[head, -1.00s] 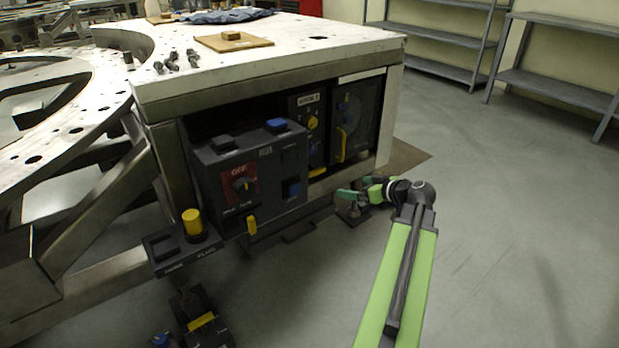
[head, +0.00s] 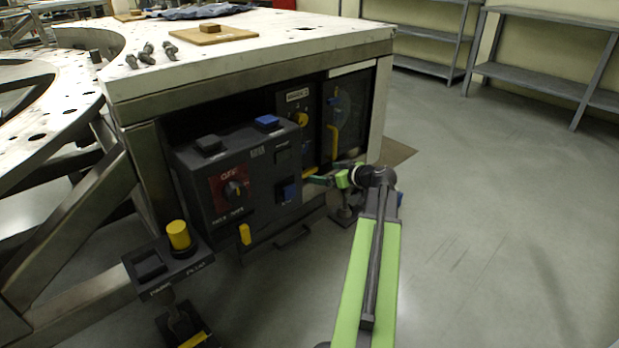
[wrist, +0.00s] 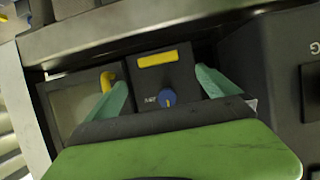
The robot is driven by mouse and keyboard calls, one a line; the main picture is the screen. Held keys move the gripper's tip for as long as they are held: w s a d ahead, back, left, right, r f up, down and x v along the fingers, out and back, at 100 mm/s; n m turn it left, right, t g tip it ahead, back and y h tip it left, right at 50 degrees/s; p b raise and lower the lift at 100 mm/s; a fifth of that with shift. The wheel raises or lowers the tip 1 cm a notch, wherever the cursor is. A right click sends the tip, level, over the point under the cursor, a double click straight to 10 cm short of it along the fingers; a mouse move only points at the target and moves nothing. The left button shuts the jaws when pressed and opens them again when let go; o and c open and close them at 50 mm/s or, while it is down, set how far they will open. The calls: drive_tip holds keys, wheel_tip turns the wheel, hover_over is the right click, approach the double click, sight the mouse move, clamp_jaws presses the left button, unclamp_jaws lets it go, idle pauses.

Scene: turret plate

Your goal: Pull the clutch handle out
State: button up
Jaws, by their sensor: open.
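No label reading "clutch" is legible, so I cannot tell for sure which handle is the clutch handle. A yellow bar handle (wrist: 163,59) is on the dark middle panel in the wrist view, ahead of and between my fingers, apart from both. A blue knob (wrist: 167,99) is on the same panel. A yellow hooked handle (wrist: 107,79) shows to the left; in the head view a yellow upright handle (head: 333,142) is on the right panel. My gripper (head: 313,180) is open and empty, low in front of the panels; its spread teal fingers show in the wrist view (wrist: 160,80).
A dark control box (head: 235,190) with a red-plated switch juts out just left of my gripper. A small pedestal with a yellow button (head: 178,235) stands at lower left. The white table top (head: 280,38) overhangs the panels. The floor on the right (head: 480,200) is clear.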

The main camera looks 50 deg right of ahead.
sight(309, 171)
drive_tip(key=b+x, duration=0.2)
drive_tip(key=x, duration=0.7)
drive_tip(key=shift+w+f+b, duration=0.1)
drive_tip(key=shift+b, duration=0.3)
